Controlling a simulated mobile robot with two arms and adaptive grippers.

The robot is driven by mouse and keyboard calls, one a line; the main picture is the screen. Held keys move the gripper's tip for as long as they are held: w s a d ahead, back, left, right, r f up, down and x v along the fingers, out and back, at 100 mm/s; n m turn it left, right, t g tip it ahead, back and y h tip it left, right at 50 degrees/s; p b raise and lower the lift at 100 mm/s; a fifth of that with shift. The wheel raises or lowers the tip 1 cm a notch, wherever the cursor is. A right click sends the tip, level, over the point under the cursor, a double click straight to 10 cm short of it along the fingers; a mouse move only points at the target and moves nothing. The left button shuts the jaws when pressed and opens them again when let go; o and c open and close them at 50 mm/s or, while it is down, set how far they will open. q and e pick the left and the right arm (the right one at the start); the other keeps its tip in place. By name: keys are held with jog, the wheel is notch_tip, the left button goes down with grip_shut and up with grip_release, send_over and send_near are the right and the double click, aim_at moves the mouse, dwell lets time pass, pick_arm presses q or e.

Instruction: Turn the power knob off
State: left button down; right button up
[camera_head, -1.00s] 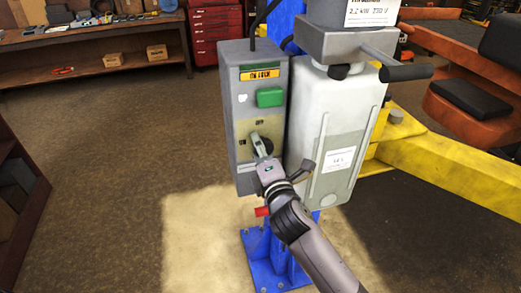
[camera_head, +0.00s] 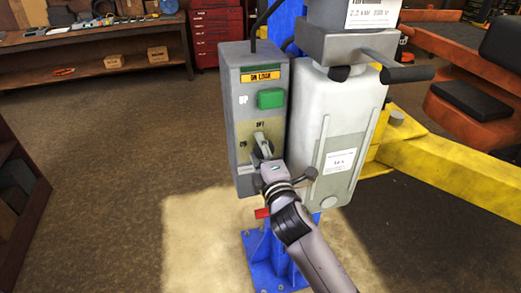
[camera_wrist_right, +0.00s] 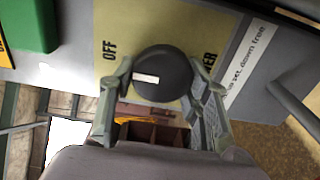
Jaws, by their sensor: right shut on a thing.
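The power knob is a round black dial (camera_wrist_right: 165,88) with a short white mark. It sits on the yellowish plate (camera_wrist_right: 120,22) of the grey control box (camera_head: 240,115), below the green button (camera_head: 271,98). My right gripper (camera_head: 263,146) is at the knob, its fingers closed around it from both sides in the wrist view. The white mark points left in that view, towards the side with the green button and a little below the OFF label (camera_wrist_right: 109,49). In the head view the fingers hide most of the knob. My left gripper is not in view.
A white tank (camera_head: 340,120) stands close right of the box, with a black-gripped handle (camera_head: 408,73) above. A blue post (camera_head: 268,262) is behind and below. A yellow lift arm (camera_head: 450,160) extends right.

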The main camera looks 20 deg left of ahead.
jog(key=o, duration=1.1)
jog(key=v, duration=1.2)
